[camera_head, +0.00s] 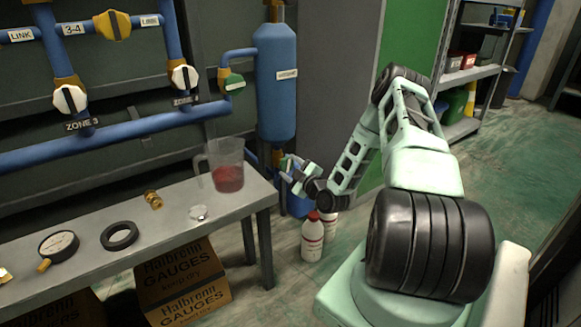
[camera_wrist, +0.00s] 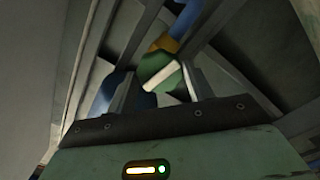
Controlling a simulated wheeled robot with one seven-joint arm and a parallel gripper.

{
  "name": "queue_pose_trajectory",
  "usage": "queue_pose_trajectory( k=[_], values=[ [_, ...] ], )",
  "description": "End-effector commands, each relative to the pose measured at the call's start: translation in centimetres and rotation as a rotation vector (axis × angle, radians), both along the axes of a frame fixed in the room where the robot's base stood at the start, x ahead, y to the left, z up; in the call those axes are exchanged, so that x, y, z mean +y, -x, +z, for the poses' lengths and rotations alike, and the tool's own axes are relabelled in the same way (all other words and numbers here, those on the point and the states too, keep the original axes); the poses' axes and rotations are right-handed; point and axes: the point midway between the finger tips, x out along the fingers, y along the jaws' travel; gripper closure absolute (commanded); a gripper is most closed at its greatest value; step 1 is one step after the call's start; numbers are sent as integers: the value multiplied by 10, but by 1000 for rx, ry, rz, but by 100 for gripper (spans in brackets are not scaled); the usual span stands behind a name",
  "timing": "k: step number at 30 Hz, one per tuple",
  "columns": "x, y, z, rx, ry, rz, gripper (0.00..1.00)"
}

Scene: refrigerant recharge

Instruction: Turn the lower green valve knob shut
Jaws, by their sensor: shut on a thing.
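The lower green valve knob (camera_wrist: 158,68) sits between my fingers in the wrist view, with a pale bar across its face, tilted in the picture. A brass-coloured fitting and a blue pipe (camera_wrist: 188,20) lie behind it. In the head view the knob (camera_head: 287,163) is a small green patch, mostly hidden by my gripper (camera_head: 293,176), beside the bench's right end and below the blue tank. My gripper is shut on the knob, one finger on each side. An upper green valve knob (camera_head: 233,83) with a white bar is on the pipe left of the tank.
The bench (camera_head: 235,205) holds a jug (camera_head: 226,168) of red liquid near its right end, plus a gauge (camera_head: 58,246) and a black ring (camera_head: 119,236). The blue tank (camera_head: 277,85) stands above my gripper. White bottles (camera_head: 313,240) stand on the floor below. Floor to the right is open.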

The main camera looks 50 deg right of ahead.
Motion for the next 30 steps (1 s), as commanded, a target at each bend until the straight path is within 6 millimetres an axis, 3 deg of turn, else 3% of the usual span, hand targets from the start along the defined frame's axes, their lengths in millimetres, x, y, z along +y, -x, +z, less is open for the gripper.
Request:
queue_pose_trajectory(
  k=[6,16,24,30],
  values=[
    [1,1,0,-41,-174,1,76],
    [1,1,0,-47,-206,2,76],
    [1,1,1,-118,-503,0,76],
    [2,1,-1,-133,-565,2,76]
  ],
)
